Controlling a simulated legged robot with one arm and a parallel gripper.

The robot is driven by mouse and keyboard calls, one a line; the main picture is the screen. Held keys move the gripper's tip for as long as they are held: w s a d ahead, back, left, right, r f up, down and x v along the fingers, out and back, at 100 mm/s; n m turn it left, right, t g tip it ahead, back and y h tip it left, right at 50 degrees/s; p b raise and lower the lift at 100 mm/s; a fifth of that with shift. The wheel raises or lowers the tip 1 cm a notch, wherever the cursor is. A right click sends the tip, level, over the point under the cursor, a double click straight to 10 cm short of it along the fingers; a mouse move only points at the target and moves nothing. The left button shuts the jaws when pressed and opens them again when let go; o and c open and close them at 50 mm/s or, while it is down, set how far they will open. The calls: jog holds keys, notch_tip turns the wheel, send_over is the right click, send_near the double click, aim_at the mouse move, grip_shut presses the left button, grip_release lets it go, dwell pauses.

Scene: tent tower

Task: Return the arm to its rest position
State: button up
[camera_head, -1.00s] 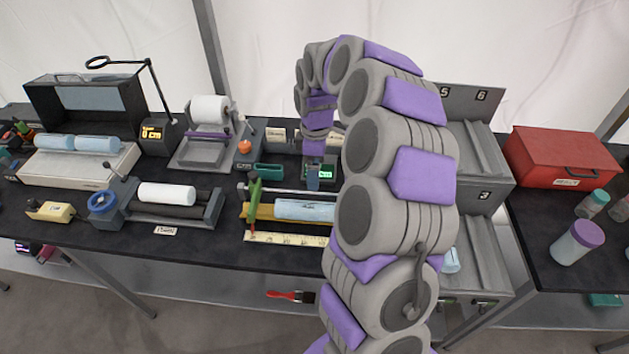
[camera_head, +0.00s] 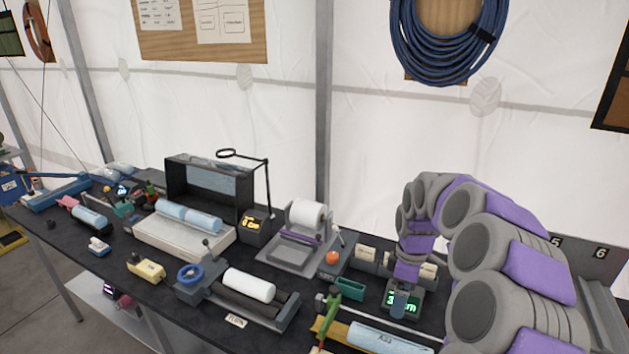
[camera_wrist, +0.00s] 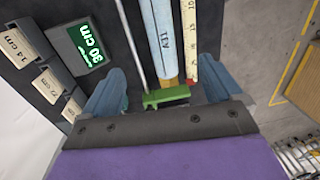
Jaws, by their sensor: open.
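My arm arches over the bench at the right of the head view, in grey and purple segments, bent down at its end. My gripper (camera_head: 398,303) hangs low by the small green-lit display (camera_head: 401,299). In the wrist view my gripper (camera_wrist: 165,88) is open, its two blue fingers wide apart and nothing held. Past the fingers lie a pale blue roll marked A11 (camera_wrist: 160,30), a ruler (camera_wrist: 189,40) and a green piece (camera_wrist: 166,96). The display there reads 30 cm (camera_wrist: 87,44).
A roller stand with a white roll (camera_head: 248,285), a white roll holder (camera_head: 306,214) and a dark open box (camera_head: 210,183) crowd the bench. A lamp arm (camera_head: 268,185) rises beside the box. Numbered grey bins (camera_head: 600,275) stand at the right. The air above the left bench is clear.

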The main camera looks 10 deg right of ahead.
jog(key=s+a+r+m, duration=0.4)
jog(key=s+a+r, duration=0.2)
jog(key=s+a, duration=0.7)
jog(key=s+a+f+m+g, duration=0.1)
jog(key=s+m, duration=0.6)
jog(key=s, duration=1.3)
jog(key=shift+s+a+f+h, duration=0.3)
jog(key=shift+s+a+f, duration=0.05)
jog(key=shift+a, duration=0.25)
